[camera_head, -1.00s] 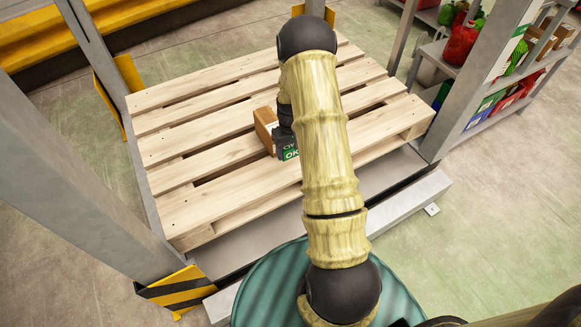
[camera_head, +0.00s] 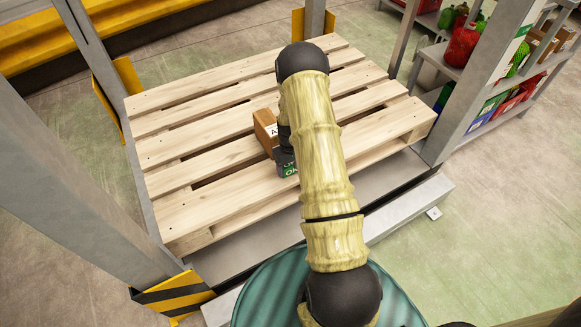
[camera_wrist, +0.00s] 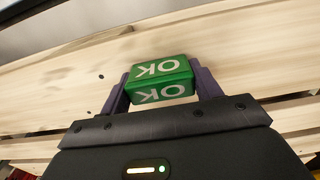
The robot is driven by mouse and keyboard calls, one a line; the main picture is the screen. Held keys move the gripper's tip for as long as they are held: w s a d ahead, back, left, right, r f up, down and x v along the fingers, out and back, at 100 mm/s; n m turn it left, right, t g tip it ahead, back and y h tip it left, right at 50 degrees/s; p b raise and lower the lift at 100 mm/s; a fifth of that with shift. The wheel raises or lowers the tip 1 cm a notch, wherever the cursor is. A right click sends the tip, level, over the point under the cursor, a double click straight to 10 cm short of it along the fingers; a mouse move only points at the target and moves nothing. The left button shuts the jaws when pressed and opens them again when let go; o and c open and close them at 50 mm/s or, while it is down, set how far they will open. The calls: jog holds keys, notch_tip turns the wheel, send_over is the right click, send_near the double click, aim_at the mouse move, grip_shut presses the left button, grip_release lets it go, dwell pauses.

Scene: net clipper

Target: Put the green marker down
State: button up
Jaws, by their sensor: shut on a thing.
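The green marker (camera_wrist: 160,70) is a small green block with white "OK" lettering. In the wrist view it sits between the two fingers of my gripper (camera_wrist: 162,88), which is shut on it. In the head view the green marker (camera_head: 288,170) shows at the lower end of my arm, over the near part of the wooden pallet (camera_head: 200,205). My arm hides part of the marker and most of my gripper. I cannot tell whether the marker touches the pallet boards.
A brown box (camera_head: 264,128) with a white label stands on the pallet just behind the marker, close to my gripper. Grey rack posts (camera_head: 80,150) rise at the sides. The pallet's left boards are clear. A shelf (camera_head: 490,125) with bags and boxes stands at right.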

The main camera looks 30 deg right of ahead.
aim_at(290, 164)
jog(key=shift+r, duration=0.1)
jog(key=shift+s, duration=0.1)
jog(key=o, duration=1)
notch_tip(290, 164, up, 12)
jog(key=p, duration=0.3)
